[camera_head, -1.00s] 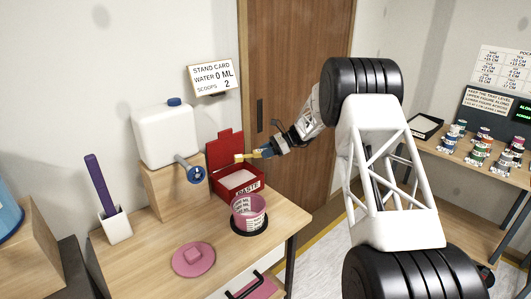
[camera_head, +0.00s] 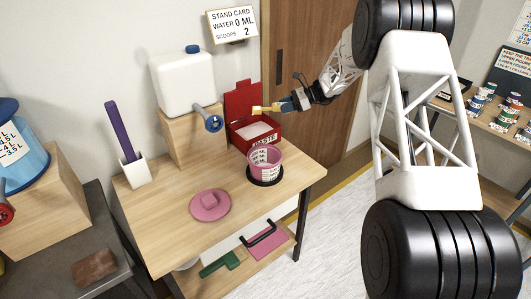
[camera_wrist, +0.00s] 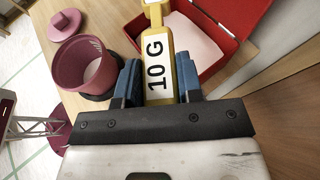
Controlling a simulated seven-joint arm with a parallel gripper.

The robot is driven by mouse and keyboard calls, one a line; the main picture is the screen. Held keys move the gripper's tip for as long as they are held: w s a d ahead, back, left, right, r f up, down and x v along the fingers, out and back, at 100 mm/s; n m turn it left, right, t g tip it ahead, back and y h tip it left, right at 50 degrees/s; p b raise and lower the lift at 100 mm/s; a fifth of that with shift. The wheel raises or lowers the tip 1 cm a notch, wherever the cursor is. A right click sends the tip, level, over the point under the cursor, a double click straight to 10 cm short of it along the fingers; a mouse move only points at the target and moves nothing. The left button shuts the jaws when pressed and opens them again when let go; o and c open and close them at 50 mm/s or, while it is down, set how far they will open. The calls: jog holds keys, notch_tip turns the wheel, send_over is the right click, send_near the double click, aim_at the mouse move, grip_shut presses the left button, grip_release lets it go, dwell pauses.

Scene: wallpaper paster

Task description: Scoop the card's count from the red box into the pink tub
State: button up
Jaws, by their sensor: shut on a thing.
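The stand card (camera_head: 232,24) on the wall reads WATER 0 ML, SCOOPS 2. The red box (camera_head: 268,144) stands open on the wooden table with its lid up and pale paste powder (camera_head: 252,130) inside. The pink tub (camera_head: 266,161) stands on a black round base just in front of it. My gripper (camera_wrist: 158,82) is shut on a yellow scoop (camera_wrist: 158,62) marked 10 G. In the head view the scoop (camera_head: 265,108) is above the red box, pointing left. The scoop's bowl is cut off in the wrist view, so its contents cannot be told.
A pink lid (camera_head: 209,205) lies on the table at front left. A white water jug (camera_head: 183,84) with a blue tap (camera_head: 212,123) stands on a wooden block behind. A purple stick (camera_head: 120,130) stands in a white holder (camera_head: 134,171). The table's right front corner is clear.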

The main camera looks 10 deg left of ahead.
jog(key=s+d+m+t, duration=0.2)
jog(key=s, duration=0.9)
jog(key=s+d+m+t, duration=0.3)
jog(key=s, duration=0.8)
jog(key=shift+s+d+t, duration=0.3)
jog(key=shift+s, duration=0.1)
jog(key=shift+w, duration=0.1)
jog(key=shift+w+d+f+m+g+y, duration=0.2)
jog(key=shift+f+m+g+y, duration=0.7)
jog(key=shift+m, duration=2.8)
jog(key=shift+w+a+f+m+g+y, duration=0.1)
jog(key=shift+w+f+m+g+y, duration=0.5)
jog(key=shift+m, duration=3.1)
jog(key=shift+w+d+f+m+g+y, duration=0.15)
jog(key=shift+f+m+g+y, duration=0.95)
jog(key=shift+m, duration=2.6)
jog(key=shift+n, duration=0.5)
